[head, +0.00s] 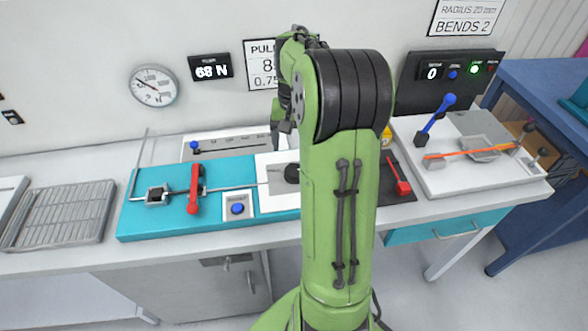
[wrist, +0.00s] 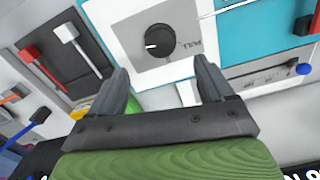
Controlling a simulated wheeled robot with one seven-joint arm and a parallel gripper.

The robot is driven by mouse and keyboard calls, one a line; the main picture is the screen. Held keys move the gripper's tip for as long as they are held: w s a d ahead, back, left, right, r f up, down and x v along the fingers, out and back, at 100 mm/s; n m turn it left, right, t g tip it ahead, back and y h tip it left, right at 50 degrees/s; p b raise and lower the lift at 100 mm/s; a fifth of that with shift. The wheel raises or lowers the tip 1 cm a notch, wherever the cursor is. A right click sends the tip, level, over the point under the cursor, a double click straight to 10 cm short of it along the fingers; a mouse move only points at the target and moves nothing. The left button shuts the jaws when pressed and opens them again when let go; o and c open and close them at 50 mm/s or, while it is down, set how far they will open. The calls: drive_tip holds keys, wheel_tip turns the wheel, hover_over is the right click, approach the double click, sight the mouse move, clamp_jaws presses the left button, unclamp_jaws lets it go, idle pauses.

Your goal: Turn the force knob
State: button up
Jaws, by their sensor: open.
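In the head view the knob (head: 292,173) shows on the teal bench unit (head: 140,222), partly hidden by my green arm. My gripper (wrist: 161,65) is open and empty. In the wrist view its two fingers lie either side of the knob's line, below it in the picture and apart from it. In the head view the gripper is mostly hidden behind my arm.
A red lever (head: 195,188) and a blue button (head: 238,208) are left of the knob. A wall display (head: 210,67) reads about 68 N.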

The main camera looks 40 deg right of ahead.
sight(294, 169)
wheel_tip(294, 169, down, 10)
drive_tip(key=shift+r+b, duration=0.1)
drive_tip(key=shift+b, duration=1.05)
drive_tip(key=shift+c, duration=0.2)
drive_tip(key=c, duration=1)
drive_tip(key=m, duration=0.4)
drive_tip(key=shift+m+p, duration=0.3)
drive_tip(key=shift+p, duration=0.1)
drive_tip(key=o, duration=1)
drive_tip(key=shift+o, duration=0.2)
